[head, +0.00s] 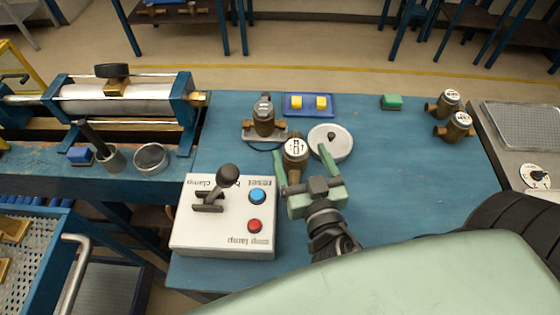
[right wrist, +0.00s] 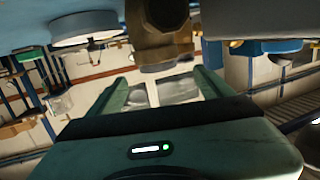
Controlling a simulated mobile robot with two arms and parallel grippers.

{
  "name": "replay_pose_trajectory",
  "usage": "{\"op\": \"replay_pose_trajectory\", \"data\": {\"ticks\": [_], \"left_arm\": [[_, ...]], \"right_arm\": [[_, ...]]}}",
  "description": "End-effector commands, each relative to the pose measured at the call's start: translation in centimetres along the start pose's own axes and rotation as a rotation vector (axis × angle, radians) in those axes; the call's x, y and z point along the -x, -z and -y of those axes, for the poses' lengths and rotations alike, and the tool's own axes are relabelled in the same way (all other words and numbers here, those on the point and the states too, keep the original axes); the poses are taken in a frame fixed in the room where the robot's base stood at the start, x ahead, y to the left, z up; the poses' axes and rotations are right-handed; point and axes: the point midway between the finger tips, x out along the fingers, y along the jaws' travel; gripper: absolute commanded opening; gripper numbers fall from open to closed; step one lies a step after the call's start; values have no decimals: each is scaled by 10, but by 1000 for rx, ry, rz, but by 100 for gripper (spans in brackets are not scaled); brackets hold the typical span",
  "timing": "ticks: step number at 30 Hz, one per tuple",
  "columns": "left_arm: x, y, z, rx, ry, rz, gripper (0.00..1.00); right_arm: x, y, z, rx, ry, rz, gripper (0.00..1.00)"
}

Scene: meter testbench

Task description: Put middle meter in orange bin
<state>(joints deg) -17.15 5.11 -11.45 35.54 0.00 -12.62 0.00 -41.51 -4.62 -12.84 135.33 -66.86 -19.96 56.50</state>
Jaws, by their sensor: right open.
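A brass meter (head: 296,148) with a white dial stands on the blue bench in the head view, beside a round pale disc. My right gripper (head: 303,163) is open, its green fingers pointing toward this meter on its near side. In the right wrist view a brown metal body, apparently this meter (right wrist: 158,30), is ahead of the open fingers (right wrist: 158,85); contact cannot be told. Another meter (head: 263,118) sits on a small stand behind. Two more meters (head: 448,101) (head: 460,124) stand at the right. I cannot make out an orange bin. My left gripper is out of view.
A white control box (head: 222,232) with a lever and red and blue buttons stands left of my right gripper. A blue tray (head: 308,112) with yellow blocks and a green block (head: 391,102) lie behind. The bench (head: 400,175) is clear right of my gripper.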

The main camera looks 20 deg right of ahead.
Motion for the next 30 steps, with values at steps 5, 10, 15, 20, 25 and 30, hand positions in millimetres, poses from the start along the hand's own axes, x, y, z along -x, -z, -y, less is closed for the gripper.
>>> {"op": "replay_pose_trajectory", "data": {"ticks": [5,10,15,20,25,30], "left_arm": [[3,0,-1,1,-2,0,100],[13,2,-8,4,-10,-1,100],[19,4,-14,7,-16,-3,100],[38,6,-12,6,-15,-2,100],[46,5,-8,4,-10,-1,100],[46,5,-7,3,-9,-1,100]], "right_arm": [[4,-15,-6,10,-65,82,81],[-12,-15,-6,14,-67,84,81],[-23,-14,-7,14,-68,84,81],[-44,-6,-4,16,-66,82,81],[-65,-10,-5,14,-67,84,81],[-71,-14,-6,13,-67,85,81]]}}
